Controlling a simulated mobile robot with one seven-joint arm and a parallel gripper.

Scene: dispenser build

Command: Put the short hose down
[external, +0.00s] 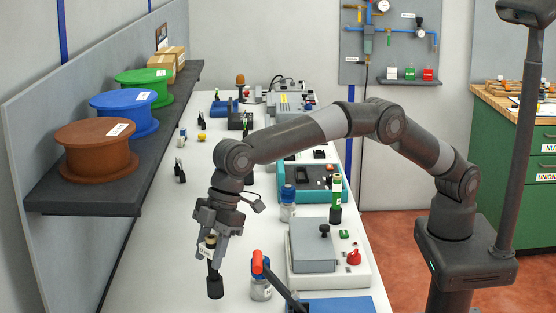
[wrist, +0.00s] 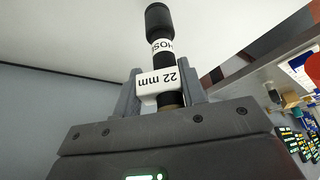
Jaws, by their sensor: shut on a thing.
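The short hose (external: 215,283) is a black, upright piece with a wide black lower end, at the front of the white table in the external view. My gripper (external: 208,247) points down and is shut on its upper part. In the wrist view the hose (wrist: 160,22) stands out between the two grey fingers of my gripper (wrist: 160,88), with a white "22 mm" tag and a partly readable white label on it. I cannot tell whether its lower end touches the table.
A clear bottle (external: 261,288) and a red-tipped dark handle (external: 259,263) stand just right of the hose. A grey box device (external: 313,246) is further right. The white table (external: 150,275) is bare to the left. A shelf (external: 85,198) with spools runs along the left wall.

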